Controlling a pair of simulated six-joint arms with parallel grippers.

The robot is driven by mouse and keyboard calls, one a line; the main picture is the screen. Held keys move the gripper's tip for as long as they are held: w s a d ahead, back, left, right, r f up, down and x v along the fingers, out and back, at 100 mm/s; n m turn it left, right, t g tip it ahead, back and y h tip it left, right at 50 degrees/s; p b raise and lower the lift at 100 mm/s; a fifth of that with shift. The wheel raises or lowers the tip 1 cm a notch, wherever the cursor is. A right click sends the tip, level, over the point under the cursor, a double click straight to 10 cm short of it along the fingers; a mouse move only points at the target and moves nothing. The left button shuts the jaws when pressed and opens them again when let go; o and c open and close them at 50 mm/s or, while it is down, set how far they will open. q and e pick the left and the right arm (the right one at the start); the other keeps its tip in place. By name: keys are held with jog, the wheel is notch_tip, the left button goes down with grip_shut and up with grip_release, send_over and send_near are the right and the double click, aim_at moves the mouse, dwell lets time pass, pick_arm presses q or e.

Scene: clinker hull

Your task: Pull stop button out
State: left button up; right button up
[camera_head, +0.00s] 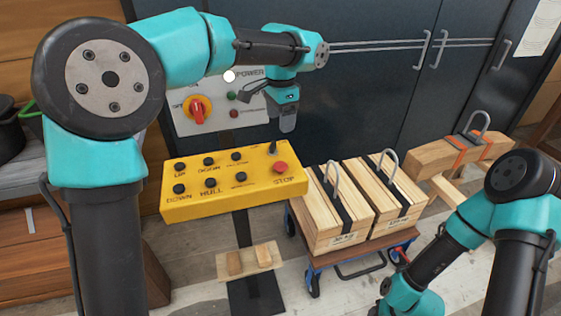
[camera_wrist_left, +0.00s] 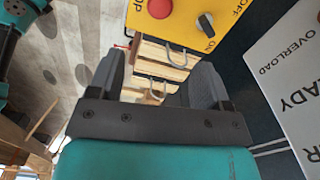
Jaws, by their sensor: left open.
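The stop button (camera_head: 281,167) is a round red knob at the right end of the yellow control box (camera_head: 190,208), above the word STOP. It also shows at the top edge of the left wrist view (camera_wrist_left: 160,8), partly cut off. My left gripper (camera_head: 288,120) hangs above and behind the button, pointing down, clear of it. In the left wrist view its two dark fingers (camera_wrist_left: 157,78) stand wide apart with nothing gripped between them. My right arm comes in at the lower right, and its gripper is out of the picture.
A dark switch (camera_wrist_left: 206,24) marked ON and OFF stands beside the button. Several black buttons fill the rest of the box. A power panel (camera_head: 185,120) with a red rotary knob is behind. Strapped wooden blocks (camera_head: 345,235) with metal handles sit on a cart to the right.

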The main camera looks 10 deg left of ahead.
aim_at(280, 164)
pick_arm(q)
notch_tip(280, 164, down, 15)
dwell(0.5)
jog(key=shift+c, duration=0.4)
